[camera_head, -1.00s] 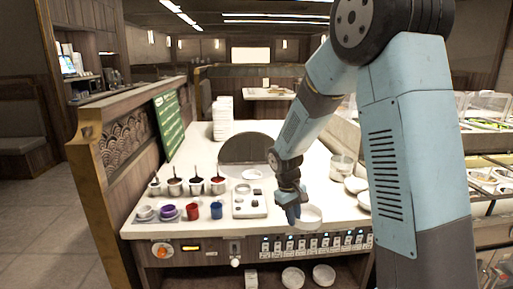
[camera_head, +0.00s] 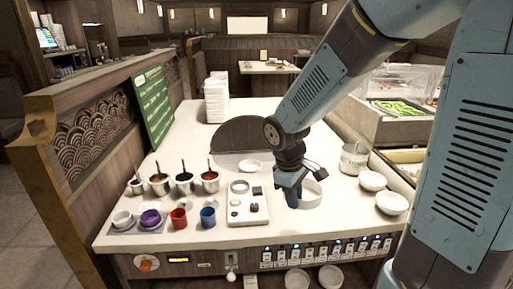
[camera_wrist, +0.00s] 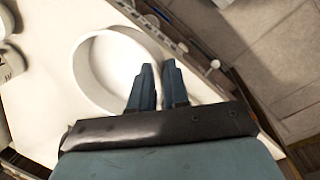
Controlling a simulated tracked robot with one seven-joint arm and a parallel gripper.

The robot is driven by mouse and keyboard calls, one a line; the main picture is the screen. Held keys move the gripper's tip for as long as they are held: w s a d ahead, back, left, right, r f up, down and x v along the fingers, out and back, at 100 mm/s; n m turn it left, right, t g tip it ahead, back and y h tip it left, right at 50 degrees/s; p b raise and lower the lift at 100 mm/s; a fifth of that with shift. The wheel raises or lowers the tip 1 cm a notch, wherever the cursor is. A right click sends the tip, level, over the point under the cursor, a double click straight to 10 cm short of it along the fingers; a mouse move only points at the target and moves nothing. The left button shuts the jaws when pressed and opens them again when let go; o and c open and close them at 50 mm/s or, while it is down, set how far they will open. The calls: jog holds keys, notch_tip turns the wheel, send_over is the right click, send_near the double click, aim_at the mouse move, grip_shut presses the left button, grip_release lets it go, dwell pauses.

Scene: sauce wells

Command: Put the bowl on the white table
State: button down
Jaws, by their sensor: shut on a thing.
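The white round bowl (camera_head: 313,194) is at the front of the white counter-like table (camera_head: 335,222) in the head view. My gripper (camera_head: 292,200) is shut on the bowl's wall at its left side. In the wrist view the bowl (camera_wrist: 112,70) looks upright and empty, with its rim between the fingers of my gripper (camera_wrist: 158,72). The bowl is over the table near its front edge; I cannot tell whether its base touches the surface. Part of the bowl is hidden behind the fingers.
Several sauce wells (camera_head: 185,182) with ladles stand left, with a red cup (camera_head: 179,219) and a blue cup (camera_head: 208,217) nearby. A white device (camera_head: 247,205) is left of my gripper. Small white bowls (camera_head: 391,203) sit right. Another pale-topped table (camera_head: 268,67) stands far back.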

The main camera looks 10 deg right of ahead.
jog(key=w+d+f, duration=0.1)
jog(key=w+f, duration=0.2)
jog(key=w, duration=0.1)
jog(key=w+f, duration=0.3)
jog(key=w, duration=0.1)
jog(key=w+d+f, duration=0.1)
jog(key=w+f, duration=0.2)
jog(key=w, duration=0.2)
jog(key=shift+d+f, duration=0.2)
jog(key=shift+d, duration=0.1)
jog(key=shift+w+f, duration=0.2)
jog(key=shift+f, duration=1.6)
jog(key=c, duration=1.1)
grip_release()
